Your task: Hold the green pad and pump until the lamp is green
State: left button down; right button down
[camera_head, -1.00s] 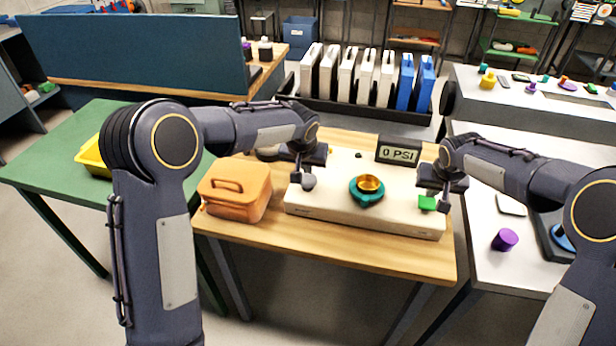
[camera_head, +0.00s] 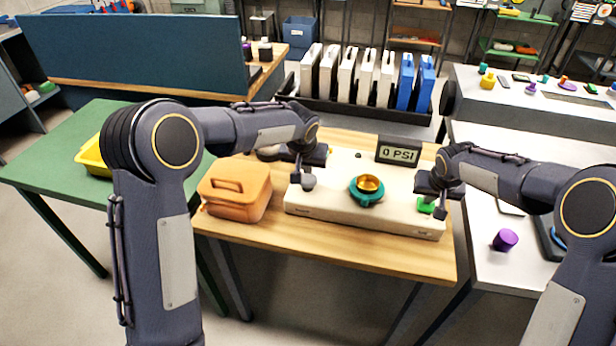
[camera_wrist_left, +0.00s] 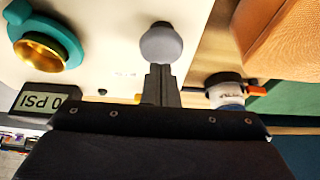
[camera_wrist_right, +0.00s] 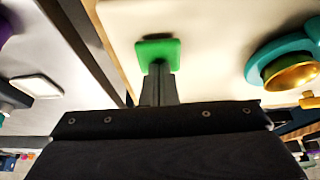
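The green pad (camera_head: 426,207) sits at the right end of the cream unit (camera_head: 330,206). My right gripper (camera_head: 430,197) is shut, its fingertips at the pad; in the right wrist view the pad (camera_wrist_right: 158,50) shows just beyond them, contact unclear. A grey round knob (camera_head: 308,182) stands at the unit's left side. My left gripper (camera_head: 301,171) is shut with its tips at this knob, also seen in the left wrist view (camera_wrist_left: 161,43); contact is unclear. The display (camera_head: 398,151) reads 0 PSI. A small dark dot (camera_head: 358,155), perhaps the lamp, shows no green.
A teal ring with a gold cup (camera_head: 367,188) sits on the unit between my grippers. An orange case (camera_head: 235,190) stands left of the unit on the wooden table (camera_head: 330,250). A purple cylinder (camera_head: 505,240) stands on the white table at right.

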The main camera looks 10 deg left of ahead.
pick_arm(q)
jog(key=shift+f, duration=1.35)
jog(key=shift+r, duration=1.15)
jog(key=shift+f, duration=0.1)
jog(key=shift+f, duration=1.1)
jog(key=shift+r, duration=1.15)
